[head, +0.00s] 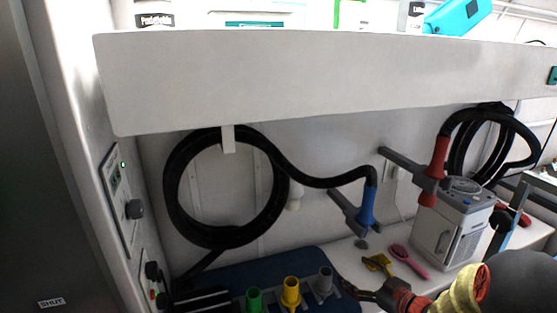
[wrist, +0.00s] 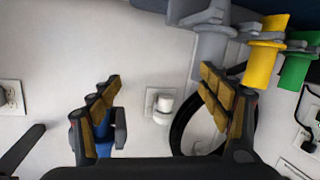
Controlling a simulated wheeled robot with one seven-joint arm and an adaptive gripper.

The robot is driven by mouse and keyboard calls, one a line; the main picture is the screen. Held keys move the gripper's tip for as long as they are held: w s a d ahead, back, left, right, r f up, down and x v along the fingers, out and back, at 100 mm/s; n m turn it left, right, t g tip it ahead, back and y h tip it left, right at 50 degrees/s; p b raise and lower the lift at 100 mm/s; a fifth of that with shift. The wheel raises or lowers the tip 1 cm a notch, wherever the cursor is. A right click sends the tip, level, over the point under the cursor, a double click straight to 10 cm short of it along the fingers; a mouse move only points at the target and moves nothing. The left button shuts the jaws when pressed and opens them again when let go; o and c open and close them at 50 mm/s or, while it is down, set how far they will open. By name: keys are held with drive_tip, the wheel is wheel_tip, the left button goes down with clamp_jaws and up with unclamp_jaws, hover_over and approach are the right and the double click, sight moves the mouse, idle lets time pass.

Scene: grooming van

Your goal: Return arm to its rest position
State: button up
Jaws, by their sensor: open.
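My gripper (head: 358,289) is in the lower right of the head view, close to the grey nozzle (head: 324,284) on the dark blue mat (head: 235,275). In the wrist view my gripper (wrist: 158,82) is open, its two padded fingers wide apart with nothing held between them. Behind the gap are the pale wall and a small white fitting (wrist: 162,106). The grey nozzle (wrist: 211,42) is beyond the right finger at the top of the wrist view. A blue part (wrist: 103,132) shows partly behind the left finger. My arm fills the lower right corner of the head view.
A yellow nozzle (head: 291,292) and a green nozzle (head: 254,300) stand on the mat. Black hoses with a blue handle (head: 366,207) and a red handle (head: 433,170) hang on the wall. A white box (head: 452,222) and pink brush (head: 409,261) are right. A shelf (head: 330,80) overhangs.

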drive_tip(key=w+d+r+m+h, duration=0.1)
drive_tip(key=d+r+m+h, duration=0.15)
drive_tip(key=r+h, duration=0.55)
drive_tip(key=s+d+r+m+g+h, duration=0.1)
drive_tip(key=s+d+r+m+h, duration=0.15)
drive_tip(key=s+r, duration=0.55)
drive_tip(key=s+a+m+g+y, duration=0.1)
drive_tip(key=s+a+g, duration=0.2)
drive_tip(key=s, duration=1.1)
drive_tip(key=s+a+m+g+y, duration=0.1)
drive_tip(key=s+a+m+g, duration=0.1)
drive_tip(key=s+a, duration=0.7)
drive_tip(key=s+g, duration=0.1)
drive_tip(key=s, duration=0.4)
drive_tip(key=shift+s+a+r+m, duration=0.15)
drive_tip(key=shift+s+r+m, duration=0.15)
drive_tip(key=shift+s, duration=0.1)
